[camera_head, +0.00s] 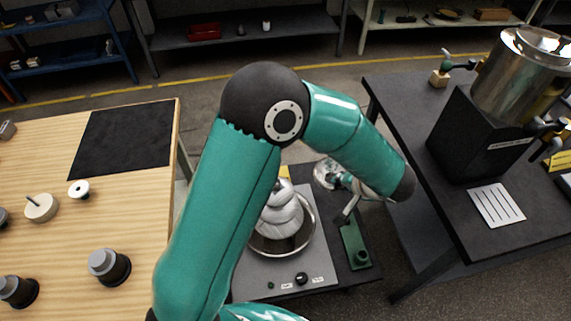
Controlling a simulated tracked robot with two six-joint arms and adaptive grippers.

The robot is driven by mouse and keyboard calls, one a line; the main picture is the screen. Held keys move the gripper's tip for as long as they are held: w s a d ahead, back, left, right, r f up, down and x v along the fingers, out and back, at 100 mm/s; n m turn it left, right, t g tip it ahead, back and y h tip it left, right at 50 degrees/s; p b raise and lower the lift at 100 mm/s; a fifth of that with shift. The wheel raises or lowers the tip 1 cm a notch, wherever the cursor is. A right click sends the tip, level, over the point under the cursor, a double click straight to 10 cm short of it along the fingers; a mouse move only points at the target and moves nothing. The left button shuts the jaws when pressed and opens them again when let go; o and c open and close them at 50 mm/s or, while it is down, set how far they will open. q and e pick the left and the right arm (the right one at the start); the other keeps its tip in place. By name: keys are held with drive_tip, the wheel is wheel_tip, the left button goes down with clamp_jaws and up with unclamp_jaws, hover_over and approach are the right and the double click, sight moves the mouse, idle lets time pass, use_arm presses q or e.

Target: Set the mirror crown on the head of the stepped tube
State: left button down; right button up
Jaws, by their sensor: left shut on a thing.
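The stepped tube (281,216) is a pale, tiered piece standing in a round steel bowl (309,232), partly hidden by my left arm. My left gripper (338,178) reaches in from the right of the tube, below my bent teal arm. It is shut on a shiny, mirror-like piece (325,171), which looks like the mirror crown. The crown is held up and to the right of the tube's head, apart from it in the picture. The fingers are small and partly hidden by the forearm. My right gripper is not in view.
The bowl sits on a grey unit with a black knob (301,278). A green box with a lever (355,246) is close on its right. A dark table (421,239) at right bears a steel pot (517,78). A wooden table (66,239) at left holds several small parts.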

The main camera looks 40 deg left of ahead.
use_arm(q)
drive_tip(key=shift+w+a+f+b, duration=0.1)
drive_tip(key=shift+a+f+b, duration=0.1)
drive_tip(key=shift+f+b, duration=0.1)
drive_tip(key=s+a+f+n+b, duration=0.1)
drive_tip(key=a+f+b, duration=0.1)
drive_tip(key=a+b, duration=0.6)
drive_tip(key=s+a+f+g+b, duration=0.1)
drive_tip(key=a+f+b, duration=0.2)
drive_tip(key=a+b, duration=0.5)
drive_tip(key=shift+a+f+n+b, duration=0.3)
drive_tip(key=shift+a+f+n, duration=0.1)
drive_tip(key=shift+a, duration=0.1)
wheel_tip(320, 180, down, 5)
drive_tip(key=b, duration=0.5)
drive_tip(key=shift+r, duration=0.2)
drive_tip(key=shift+s+f, duration=0.1)
drive_tip(key=shift+f+b, duration=1.2)
drive_tip(key=shift+b, duration=0.15)
drive_tip(key=shift+f, duration=0.15)
